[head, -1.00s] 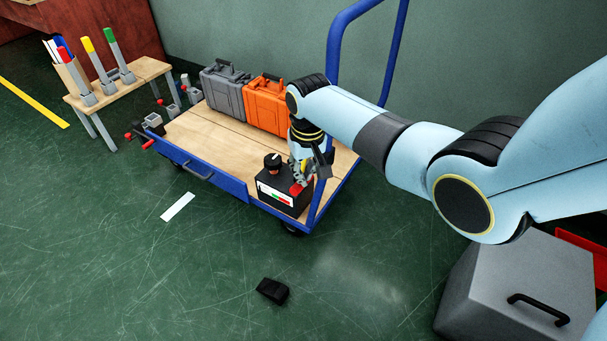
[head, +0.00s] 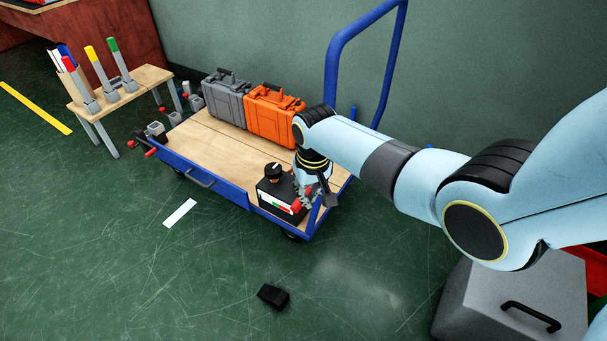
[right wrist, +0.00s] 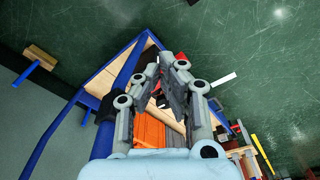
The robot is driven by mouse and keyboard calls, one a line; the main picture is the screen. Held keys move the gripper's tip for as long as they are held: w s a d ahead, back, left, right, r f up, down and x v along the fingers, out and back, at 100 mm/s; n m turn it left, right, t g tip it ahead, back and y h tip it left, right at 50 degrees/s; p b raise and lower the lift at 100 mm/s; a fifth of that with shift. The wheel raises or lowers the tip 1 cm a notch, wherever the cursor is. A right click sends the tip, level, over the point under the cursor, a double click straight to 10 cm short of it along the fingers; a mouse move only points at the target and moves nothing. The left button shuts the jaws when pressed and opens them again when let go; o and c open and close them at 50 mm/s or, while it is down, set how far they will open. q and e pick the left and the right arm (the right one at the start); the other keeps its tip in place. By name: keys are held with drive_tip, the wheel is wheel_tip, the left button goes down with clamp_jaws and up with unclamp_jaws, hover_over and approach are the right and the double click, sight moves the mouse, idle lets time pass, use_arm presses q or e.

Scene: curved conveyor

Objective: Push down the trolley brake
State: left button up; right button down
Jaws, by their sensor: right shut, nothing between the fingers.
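The blue-framed trolley (head: 215,140) has a wooden deck and stands by the wall. A red piece (head: 296,205), possibly the brake lever, shows at its near right corner, in front of a black box (head: 268,195) with a knob. My right gripper (head: 309,197) is shut and empty and is right at this red piece; I cannot tell whether they touch. In the right wrist view the fingers (right wrist: 172,62) are close together over the trolley corner and partly hide what lies beneath. My left gripper is not in view.
A grey case (head: 226,103) and an orange case (head: 272,118) stand on the deck. The blue push handle (head: 333,65) rises behind my right arm. A small bench (head: 120,93) is at left. A black block (head: 273,296) lies on the open floor. A grey box (head: 515,290) is at right.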

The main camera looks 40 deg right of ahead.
drive_tip(key=shift+f, duration=0.15)
wheel_tip(320, 180, up, 12)
drive_tip(key=s, duration=0.1)
drive_tip(key=shift+a, duration=0.15)
idle(0.3)
drive_tip(key=shift+s+f, duration=0.15)
drive_tip(key=s+f+n, duration=0.1)
drive_tip(key=s+f, duration=1)
drive_tip(key=s, duration=0.3)
drive_tip(key=s+f+n, duration=0.1)
drive_tip(key=s+f, duration=1)
drive_tip(key=s, duration=0.4)
drive_tip(key=s+d+f+n, duration=0.1)
drive_tip(key=s+f, duration=1)
drive_tip(key=s, duration=0.4)
drive_tip(key=shift+s+h, duration=0.15)
drive_tip(key=shift+h, duration=0.25)
